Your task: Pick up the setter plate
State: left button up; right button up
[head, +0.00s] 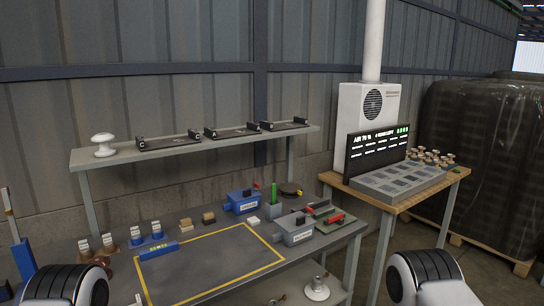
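I cannot tell for sure which thing is the setter plate. Three flat dark plates with lettered end brackets lie in a row on the grey wall shelf (120,156): a left plate (165,143), a middle plate (228,132) and a right plate (283,126). No gripper is near them. Only rounded black-and-white parts of my two arms show, at the bottom left and bottom right corners. Both grippers are out of view, so what they hold is hidden.
Below the shelf is a dark workbench (205,285) with a yellow-outlined area that looks clear. Blue boxes (242,201), a grey box (294,229) and small blocks stand around it. A wooden side table (388,202) holds a panel and screen. A white insulator (103,145) stands on the shelf.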

aim_at(298, 121)
jog(key=i+l, duration=0.25)
jog(key=l, duration=0.2)
jog(key=i+l, duration=0.2)
jog(key=l, duration=0.2)
jog(key=i+l+u, duration=0.1)
jog(key=i+l, duration=0.15)
jog(key=l, duration=0.2)
jog(key=i+l, duration=0.2)
jog(key=l, duration=0.2)
jog(key=i+l+u, duration=0.1)
jog(key=l, duration=0.35)
jog(key=i+l, duration=0.3)
jog(key=l, duration=0.15)
jog(key=i+l, duration=0.2)
jog(key=l, duration=0.3)
jog(key=i+l+u, duration=0.1)
jog(key=l, duration=0.35)
jog(key=i, duration=0.1)
